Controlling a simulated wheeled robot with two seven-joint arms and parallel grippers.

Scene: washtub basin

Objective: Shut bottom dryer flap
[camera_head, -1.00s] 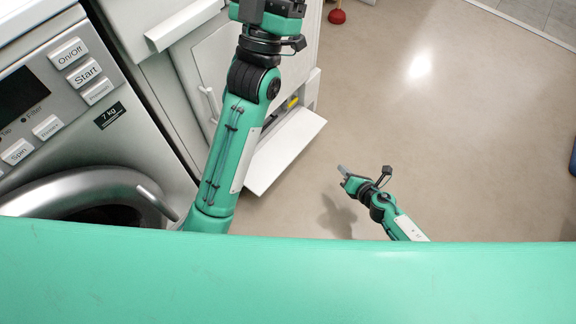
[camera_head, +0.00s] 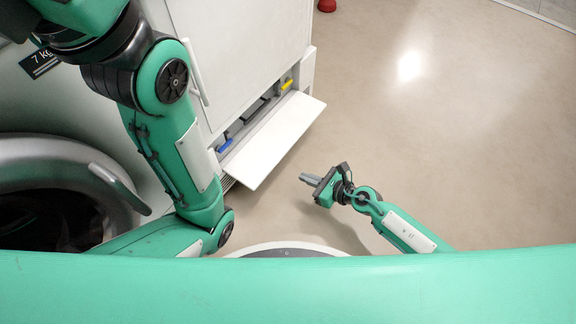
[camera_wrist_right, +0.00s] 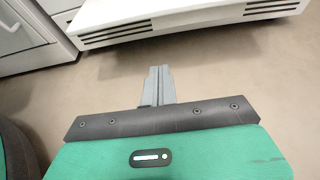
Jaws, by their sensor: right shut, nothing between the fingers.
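The bottom dryer flap (camera_head: 272,140) is a white panel folded down and open at the foot of the white dryer (camera_head: 240,50) in the head view. Behind it a low compartment shows blue and yellow parts. My right gripper (camera_head: 306,179) is shut and empty, a little to the right of the flap's lower end and apart from it. In the right wrist view its closed grey fingers (camera_wrist_right: 159,84) point toward a white slotted part (camera_wrist_right: 180,22) at the top. My left arm (camera_head: 170,120) crosses the left of the head view; its gripper is out of the picture.
A washing machine with a round door (camera_head: 60,190) stands at the left, its handle sticking out. A red object (camera_head: 327,5) lies on the floor at the back. The beige floor (camera_head: 440,130) to the right is clear.

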